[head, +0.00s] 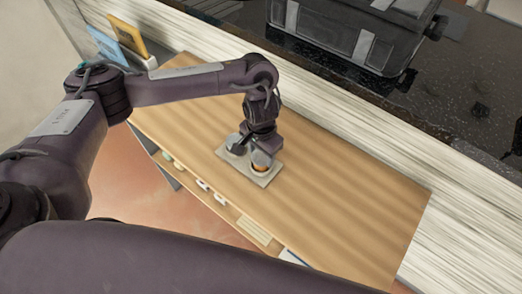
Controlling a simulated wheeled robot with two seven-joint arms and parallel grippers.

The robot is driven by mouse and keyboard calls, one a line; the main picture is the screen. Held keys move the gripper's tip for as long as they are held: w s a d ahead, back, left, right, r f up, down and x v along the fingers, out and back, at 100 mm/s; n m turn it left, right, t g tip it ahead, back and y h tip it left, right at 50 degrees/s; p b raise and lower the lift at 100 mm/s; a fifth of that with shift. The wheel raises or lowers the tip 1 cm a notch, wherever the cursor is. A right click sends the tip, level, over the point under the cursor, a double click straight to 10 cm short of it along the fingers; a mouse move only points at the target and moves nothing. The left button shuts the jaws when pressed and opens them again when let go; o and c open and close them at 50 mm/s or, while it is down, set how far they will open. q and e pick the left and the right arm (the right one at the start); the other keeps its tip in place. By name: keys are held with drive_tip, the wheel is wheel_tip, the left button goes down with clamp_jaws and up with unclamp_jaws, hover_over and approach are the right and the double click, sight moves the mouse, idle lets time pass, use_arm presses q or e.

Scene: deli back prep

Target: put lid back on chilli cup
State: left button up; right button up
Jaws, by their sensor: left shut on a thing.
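A small cup (261,168) with orange-brown contents and a pale rim stands on a light grey board (262,181) on the wooden counter. My left gripper (250,154) points down over this board, right at the cup. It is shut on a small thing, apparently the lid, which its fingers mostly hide. I cannot tell whether the lid touches the cup. My right gripper is out of view.
The wooden counter (340,215) is clear to the right of the board. Picture frames (127,36) stand at its far left. A shelf below holds small white items (202,184). A black appliance (345,35) stands on a dark counter behind.

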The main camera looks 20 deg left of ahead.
use_arm(q)
drive_tip(key=shift+f+p, duration=0.15)
drive_tip(key=shift+p, duration=0.15)
idle(0.5)
drive_tip(key=shift+p, duration=0.4)
idle(0.6)
drive_tip(key=o, duration=1.5)
wheel_tip(320, 180, up, 5)
drive_tip(key=p, duration=0.5)
drive_tip(key=shift+p, duration=0.35)
drive_tip(key=shift+r+p, duration=0.3)
drive_tip(key=shift+r, duration=0.7)
